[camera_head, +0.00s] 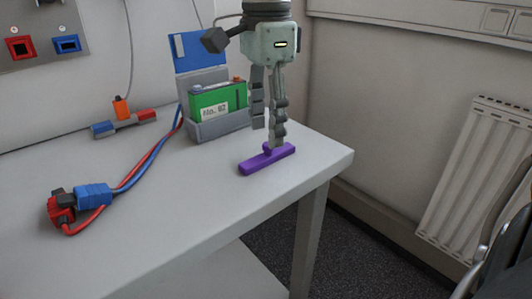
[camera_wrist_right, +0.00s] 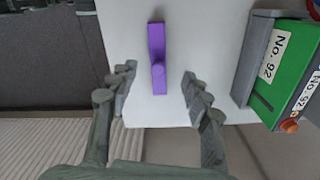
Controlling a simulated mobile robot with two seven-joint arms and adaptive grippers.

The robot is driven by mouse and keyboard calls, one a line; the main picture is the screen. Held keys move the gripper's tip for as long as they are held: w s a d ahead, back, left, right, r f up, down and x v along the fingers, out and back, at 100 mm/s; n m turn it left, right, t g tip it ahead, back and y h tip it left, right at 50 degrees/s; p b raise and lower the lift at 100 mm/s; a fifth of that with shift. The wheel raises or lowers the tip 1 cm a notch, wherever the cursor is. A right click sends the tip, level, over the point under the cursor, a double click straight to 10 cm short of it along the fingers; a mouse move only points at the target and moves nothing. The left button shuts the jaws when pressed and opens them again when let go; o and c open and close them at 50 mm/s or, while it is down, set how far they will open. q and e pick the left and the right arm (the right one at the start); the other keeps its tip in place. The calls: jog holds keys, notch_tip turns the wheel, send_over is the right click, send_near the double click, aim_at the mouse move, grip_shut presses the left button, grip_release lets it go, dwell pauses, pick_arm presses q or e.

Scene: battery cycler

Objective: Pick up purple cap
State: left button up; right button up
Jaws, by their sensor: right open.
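The purple cap (camera_head: 266,159) is a long bar with a small raised knob. It lies on the table near its right edge in the head view. My right gripper (camera_head: 268,138) points down just above and behind the cap. Its fingers are spread and empty in the wrist view (camera_wrist_right: 158,82), one to each side of the cap's line. Whether a finger touches the cap cannot be told. My left gripper is not in view.
A green battery (camera_head: 219,101) labelled No. 92 sits in a grey holder (camera_head: 222,128) close beside my right gripper. Red and blue cables with a connector (camera_head: 93,196) lie at the left. A red, orange and blue connector (camera_head: 124,123) lies near the wall. The front table area is clear.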

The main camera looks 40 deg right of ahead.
aim_at(268, 153)
notch_tip(268, 153, down, 4)
jog(key=shift+s+f, duration=0.1)
jog(key=shift+s, duration=0.05)
jog(key=shift+c, duration=0.5)
jog(key=c, duration=1)
